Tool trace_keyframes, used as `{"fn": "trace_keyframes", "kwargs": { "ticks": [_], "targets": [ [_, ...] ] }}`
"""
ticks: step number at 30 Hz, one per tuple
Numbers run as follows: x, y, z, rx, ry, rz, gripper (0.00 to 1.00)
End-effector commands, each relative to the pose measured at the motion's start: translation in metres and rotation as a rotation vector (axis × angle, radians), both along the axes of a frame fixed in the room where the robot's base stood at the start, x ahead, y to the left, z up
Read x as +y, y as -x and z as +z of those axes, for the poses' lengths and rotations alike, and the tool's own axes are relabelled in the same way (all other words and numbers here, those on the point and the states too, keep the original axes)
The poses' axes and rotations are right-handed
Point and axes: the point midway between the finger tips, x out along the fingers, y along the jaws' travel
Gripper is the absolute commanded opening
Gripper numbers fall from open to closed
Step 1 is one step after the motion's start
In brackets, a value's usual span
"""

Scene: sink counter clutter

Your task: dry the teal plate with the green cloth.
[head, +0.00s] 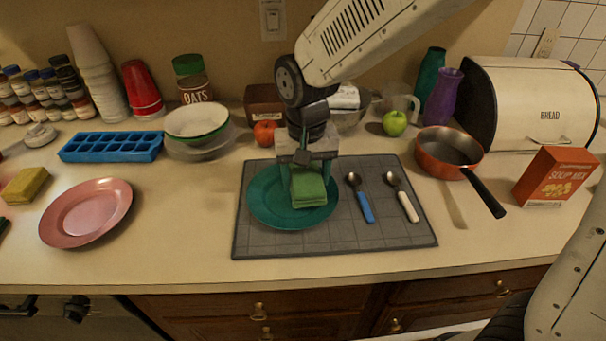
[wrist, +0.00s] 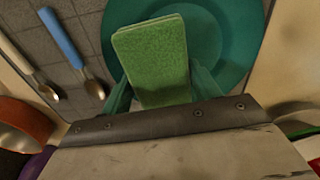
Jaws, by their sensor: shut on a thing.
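The teal plate (head: 263,209) lies on the grey mat (head: 375,237), left of the mat's middle. It also shows in the wrist view (wrist: 230,40). My gripper (head: 307,180) is over the right part of the plate, pointing down. It is shut on the folded green cloth (head: 308,191), which also shows between the fingers in the wrist view (wrist: 153,57). The cloth is at the plate's surface; I cannot tell if it touches. The cloth and fingers hide part of the plate.
A blue-handled spoon (head: 362,200) and a white-handled spoon (head: 403,198) lie on the mat right of the plate. A copper pan (head: 447,152) stands further right, handle toward the front. A pink plate (head: 86,212) lies left. Bare counter separates it from the mat.

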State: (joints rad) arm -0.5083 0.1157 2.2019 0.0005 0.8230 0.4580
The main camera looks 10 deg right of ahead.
Motion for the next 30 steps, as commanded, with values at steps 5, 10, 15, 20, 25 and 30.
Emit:
{"fn": "trace_keyframes", "kwargs": {
  "ticks": [5, 10, 15, 20, 25, 30],
  "targets": [
    [0.013, 0.008, 0.0, 0.001, 0.0, 0.003, 0.43],
    [0.026, 0.015, 0.0, 0.001, 0.0, 0.003, 0.43],
    [0.03, 0.017, 0.0, 0.001, 0.0, 0.0, 0.43],
    [0.039, 0.022, -0.001, 0.001, 0.0, 0.003, 0.43],
    [0.052, 0.03, -0.002, 0.001, 0.001, 0.003, 0.43],
    [0.059, 0.034, -0.002, 0.001, 0.001, 0.001, 0.43]
  ]
}}
